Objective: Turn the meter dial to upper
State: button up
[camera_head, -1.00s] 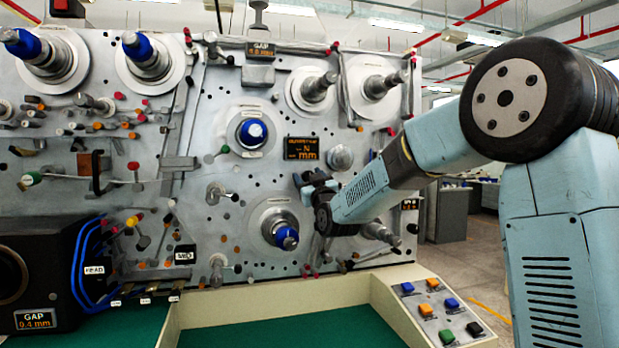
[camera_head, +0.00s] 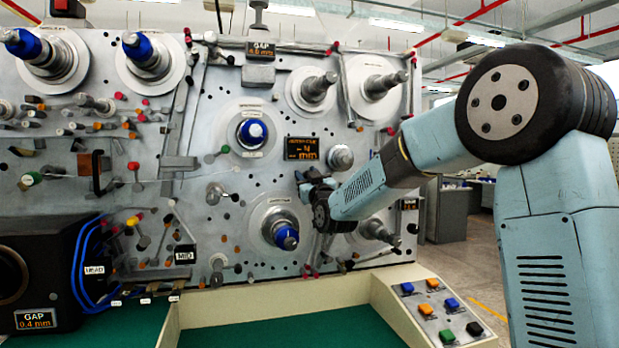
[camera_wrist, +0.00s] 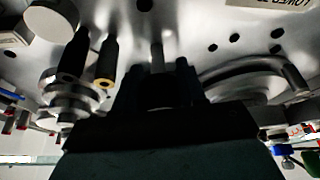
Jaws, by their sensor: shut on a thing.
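A blue-capped round dial (camera_head: 252,132) with a white mark stands on the grey panel left of centre, with small labels above and below it. I cannot tell for certain that it is the meter dial. A second blue-tipped spindle (camera_head: 285,237) is lower. My gripper (camera_head: 306,186) is at the panel, right of the blue dial and above the lower spindle. In the wrist view my dark fingers (camera_wrist: 158,90) are close together around a thin grey post (camera_wrist: 157,55). The post's far end and the exact contact are dark and hard to see.
A dark readout (camera_head: 307,148) and a round metal knob (camera_head: 340,157) sit just above my gripper. Large spindles (camera_head: 316,88) stand higher on the panel. Pegs crowd the left side. A sloped button box (camera_head: 432,308) stands below right.

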jog(key=shift+m, duration=0.3)
jog(key=m+h, duration=0.2)
jog(key=m, duration=0.1)
jog(key=shift+d+m+t, duration=0.1)
jog(key=shift+m+t, duration=0.3)
jog(key=m+h, duration=0.2)
jog(key=m, duration=0.1)
jog(key=m+h, duration=0.1)
jog(key=m, duration=0.2)
jog(key=shift+m+h, duration=0.4)
jog(key=m+h, duration=0.1)
jog(key=m, duration=0.2)
jog(key=m+h, duration=0.1)
jog(key=m, duration=0.2)
jog(key=shift+w+d+g+h, duration=0.1)
jog(key=shift+d+g+h, duration=0.1)
jog(key=shift+g+h, duration=0.15)
jog(key=shift+f+m+g+h, duration=0.1)
jog(key=shift+m+g+h, duration=0.25)
jog(key=shift+m, duration=0.7)
jog(key=shift+m+g+h, duration=0.3)
jog(key=shift+m, duration=0.75)
jog(key=shift+d, duration=0.1)
